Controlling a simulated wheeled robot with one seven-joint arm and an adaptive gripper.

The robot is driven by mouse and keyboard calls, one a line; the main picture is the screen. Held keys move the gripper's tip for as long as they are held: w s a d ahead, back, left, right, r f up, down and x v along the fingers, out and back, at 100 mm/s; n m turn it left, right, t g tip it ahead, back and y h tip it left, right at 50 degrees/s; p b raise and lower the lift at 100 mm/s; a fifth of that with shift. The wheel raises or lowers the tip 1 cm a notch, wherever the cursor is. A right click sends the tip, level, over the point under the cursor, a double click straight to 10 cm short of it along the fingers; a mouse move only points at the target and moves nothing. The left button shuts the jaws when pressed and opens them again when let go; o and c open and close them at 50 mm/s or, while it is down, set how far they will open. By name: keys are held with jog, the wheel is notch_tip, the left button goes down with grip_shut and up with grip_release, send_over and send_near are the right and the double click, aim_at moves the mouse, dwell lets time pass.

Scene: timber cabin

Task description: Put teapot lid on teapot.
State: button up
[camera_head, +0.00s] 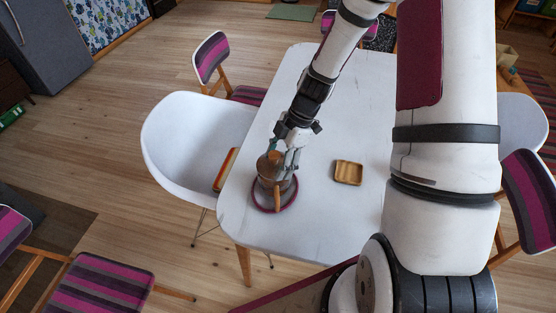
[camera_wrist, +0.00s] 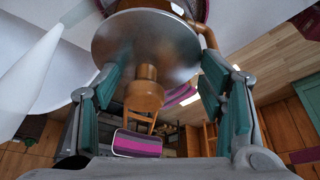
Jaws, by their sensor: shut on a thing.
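A copper-brown teapot (camera_head: 268,168) with a wooden handle (camera_head: 277,198) stands on a round purple-rimmed mat (camera_head: 258,205) near the table's left front corner. My gripper (camera_head: 284,158) is at the teapot's top. In the wrist view, the teapot lid (camera_wrist: 125,38) is a round grey metallic disc with a brown wooden knob (camera_wrist: 145,92) pointing toward the camera. My gripper's green-padded fingers (camera_wrist: 158,75) are shut on the lid by its edges. Part of the teapot's handle (camera_wrist: 207,35) shows behind the lid. Whether the lid touches the teapot's rim is hidden.
A small square wooden tray (camera_head: 348,172) sits on the white table (camera_head: 325,215) to the right of the teapot. The table between tray and front edge is clear.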

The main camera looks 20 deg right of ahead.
jog(key=shift+f, duration=0.7)
jog(key=o, duration=1.4)
jog(key=shift+o, duration=0.2)
jog(key=v, duration=1.2)
jog(key=shift+r, duration=0.1)
